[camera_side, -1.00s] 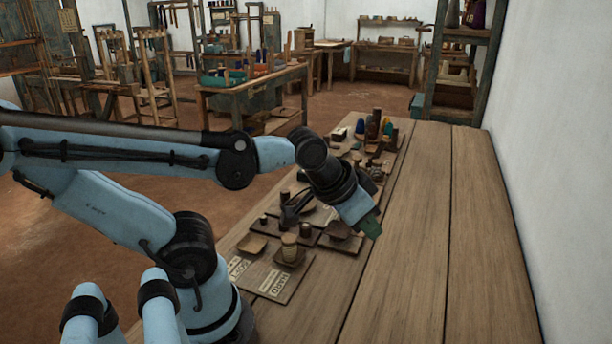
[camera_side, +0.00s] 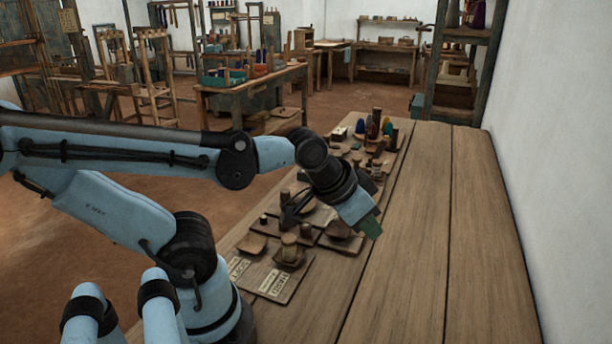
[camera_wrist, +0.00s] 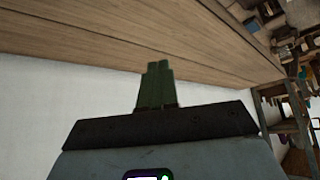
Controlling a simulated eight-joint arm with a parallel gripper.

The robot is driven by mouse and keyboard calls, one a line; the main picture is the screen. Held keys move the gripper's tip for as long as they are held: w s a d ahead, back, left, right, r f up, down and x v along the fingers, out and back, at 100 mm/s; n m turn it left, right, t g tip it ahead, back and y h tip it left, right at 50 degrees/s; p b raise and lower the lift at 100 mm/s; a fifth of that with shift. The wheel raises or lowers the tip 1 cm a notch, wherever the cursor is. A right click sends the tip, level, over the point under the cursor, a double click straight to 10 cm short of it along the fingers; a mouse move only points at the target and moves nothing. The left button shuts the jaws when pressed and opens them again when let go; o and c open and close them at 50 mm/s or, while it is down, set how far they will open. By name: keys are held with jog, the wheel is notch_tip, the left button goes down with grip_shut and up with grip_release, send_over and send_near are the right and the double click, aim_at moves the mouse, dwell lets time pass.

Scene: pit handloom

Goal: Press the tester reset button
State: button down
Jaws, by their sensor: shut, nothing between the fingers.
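My gripper (camera_side: 370,227) has green fingers, tilted down over the bench beside the small wooden items. In the wrist view its two fingers (camera_wrist: 155,86) are together with nothing between them. A board with pale lettered labels (camera_side: 292,287) lies at the near end of the bench, to the gripper's lower left. A rounded brown piece (camera_side: 289,257) sits on this board, with a small knob-like top (camera_side: 289,239). I cannot tell which part is the tester or its reset button. The wrist view shows no button.
The wooden bench (camera_side: 430,240) is clear on its right side, up to the white wall (camera_side: 560,150). Small wooden pieces and a dark handled item (camera_side: 292,208) crowd its left side. Coloured cones (camera_side: 372,128) stand farther back. A shelf rack (camera_side: 455,70) stands behind the bench.

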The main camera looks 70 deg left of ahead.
jog(key=w+a+r+n+y, duration=0.1)
jog(key=w+a+r+n, duration=0.1)
jog(key=w+a+n, duration=0.35)
jog(key=w+a+r+n+y, duration=0.1)
jog(key=w+a+r+n, duration=0.1)
jog(key=w+a, duration=0.65)
jog(key=s+a+f+n+y, duration=0.1)
jog(key=a+f+n, duration=0.1)
jog(key=a, duration=1.1)
jog(key=s+a+f+n+t+y, duration=0.1)
jog(key=a+n, duration=0.4)
jog(key=a, duration=0.8)
jog(key=shift+f, duration=0.55)
jog(key=shift+f, duration=4.45)
jog(key=shift+f, duration=0.15)
